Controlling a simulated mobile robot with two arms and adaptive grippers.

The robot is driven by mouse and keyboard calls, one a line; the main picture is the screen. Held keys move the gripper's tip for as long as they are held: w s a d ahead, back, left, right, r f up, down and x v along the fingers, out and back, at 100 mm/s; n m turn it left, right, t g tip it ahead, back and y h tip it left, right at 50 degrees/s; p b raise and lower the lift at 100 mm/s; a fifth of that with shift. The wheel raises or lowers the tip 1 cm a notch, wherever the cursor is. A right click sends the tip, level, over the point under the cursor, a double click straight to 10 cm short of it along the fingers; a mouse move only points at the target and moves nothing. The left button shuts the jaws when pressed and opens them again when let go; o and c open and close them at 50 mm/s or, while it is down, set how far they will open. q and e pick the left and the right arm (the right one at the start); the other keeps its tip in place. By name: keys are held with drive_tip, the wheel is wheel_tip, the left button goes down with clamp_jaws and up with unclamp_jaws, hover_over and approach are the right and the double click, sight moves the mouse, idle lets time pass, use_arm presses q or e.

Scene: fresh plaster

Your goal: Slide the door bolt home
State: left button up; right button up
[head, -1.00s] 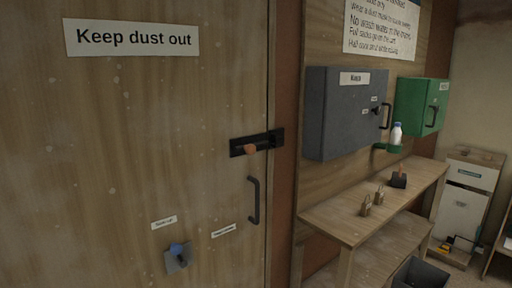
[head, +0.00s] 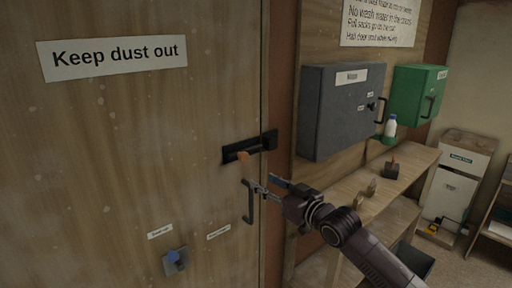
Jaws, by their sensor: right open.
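The wooden door (head: 130,150) fills the left of the head view. The knob sits toward the left part of the bolt. My right gripper (head: 259,183) is open and empty, just below and right of the knob and apart from it. Its fingers point left and partly cover the top of the black door handle (head: 248,212). My left gripper is out of view.
A grey cabinet (head: 330,115) and a green cabinet (head: 418,92) hang right of the door. A wooden bench (head: 415,163) stands below them, partly hidden by my right arm.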

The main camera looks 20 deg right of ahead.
approach(246, 157)
drive_tip(key=w, duration=0.1)
drive_tip(key=y, duration=0.1)
drive_tip(key=shift+n+t, duration=0.3)
drive_tip(key=p+x, duration=0.1)
drive_tip(key=x, duration=0.2)
drive_tip(key=p+x, duration=0.1)
drive_tip(key=x, duration=0.3)
drive_tip(key=shift+w+a+f+p, duration=0.1)
drive_tip(key=shift+a+f+p, duration=0.05)
drive_tip(key=shift+f+p, duration=0.15)
drive_tip(key=shift+w+a, duration=0.15)
drive_tip(key=shift+w, duration=0.25)
clamp_jaws()
